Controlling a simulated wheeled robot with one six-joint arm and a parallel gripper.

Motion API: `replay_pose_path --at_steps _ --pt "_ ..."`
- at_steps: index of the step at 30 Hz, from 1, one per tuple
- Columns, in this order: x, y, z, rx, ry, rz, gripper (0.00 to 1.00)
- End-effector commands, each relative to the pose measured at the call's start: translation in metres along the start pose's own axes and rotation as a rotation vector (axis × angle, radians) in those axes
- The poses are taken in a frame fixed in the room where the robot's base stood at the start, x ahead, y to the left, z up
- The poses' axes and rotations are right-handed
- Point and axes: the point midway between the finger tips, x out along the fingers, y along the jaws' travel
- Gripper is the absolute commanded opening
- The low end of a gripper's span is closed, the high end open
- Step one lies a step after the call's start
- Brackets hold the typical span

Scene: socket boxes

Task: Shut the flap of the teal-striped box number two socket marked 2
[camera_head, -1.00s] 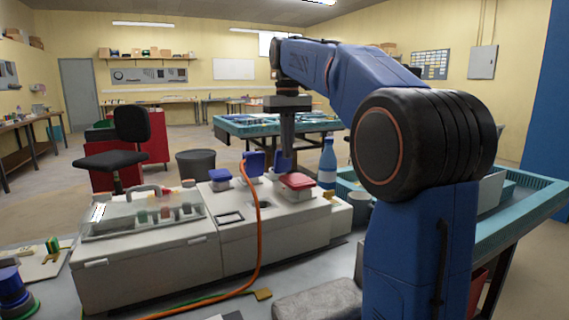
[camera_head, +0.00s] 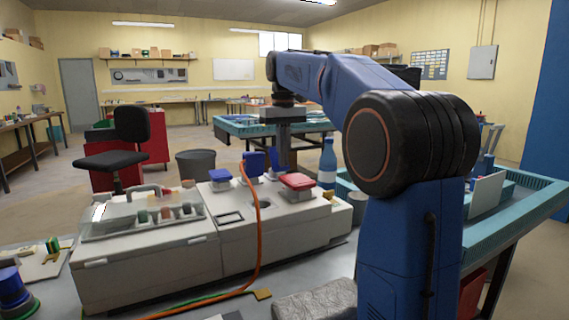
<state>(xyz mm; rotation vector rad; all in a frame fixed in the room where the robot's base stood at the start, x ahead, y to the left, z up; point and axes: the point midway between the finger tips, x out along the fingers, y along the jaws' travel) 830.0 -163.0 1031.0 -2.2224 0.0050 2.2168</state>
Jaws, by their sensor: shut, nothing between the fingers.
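The long grey box (camera_head: 290,215) on the near bench carries several sockets; I cannot read a number 2 or make out teal stripes on it. An upright blue flap (camera_head: 253,162) stands near its back middle. A second raised blue piece (camera_head: 274,158) shows just right of it, beside my gripper. A blue cap (camera_head: 219,175) sits to the left and a red cap (camera_head: 298,181) to the right. My gripper (camera_head: 284,163) is shut and empty, pointing down behind the red cap, close to the second blue piece. Whether they touch I cannot tell.
An orange cable (camera_head: 259,235) arches over the box front. A clear-lidded tray (camera_head: 140,215) sits on the left unit. A blue bottle (camera_head: 327,163) and a cup (camera_head: 357,204) stand to the right. A teal-edged table (camera_head: 525,205) lies beyond my arm.

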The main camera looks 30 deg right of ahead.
Motion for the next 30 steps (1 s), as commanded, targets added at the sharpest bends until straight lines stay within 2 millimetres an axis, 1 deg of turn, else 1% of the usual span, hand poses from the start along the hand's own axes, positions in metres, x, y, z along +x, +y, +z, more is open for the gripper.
replay_pose_path --at_steps 4,8,11,24,27,30 --pt "0.002 0.000 -0.011 0.000 -0.003 -0.001 0.00" --pt "-0.001 0.000 -0.010 0.000 -0.001 0.000 0.00" --pt "-0.010 0.000 -0.010 0.000 -0.001 0.000 0.00" --pt "-0.059 0.000 -0.011 0.000 0.000 0.000 0.00" --pt "-0.066 0.000 -0.010 0.000 -0.001 0.000 0.00" --pt "-0.069 0.000 -0.010 0.000 -0.002 0.000 0.00"
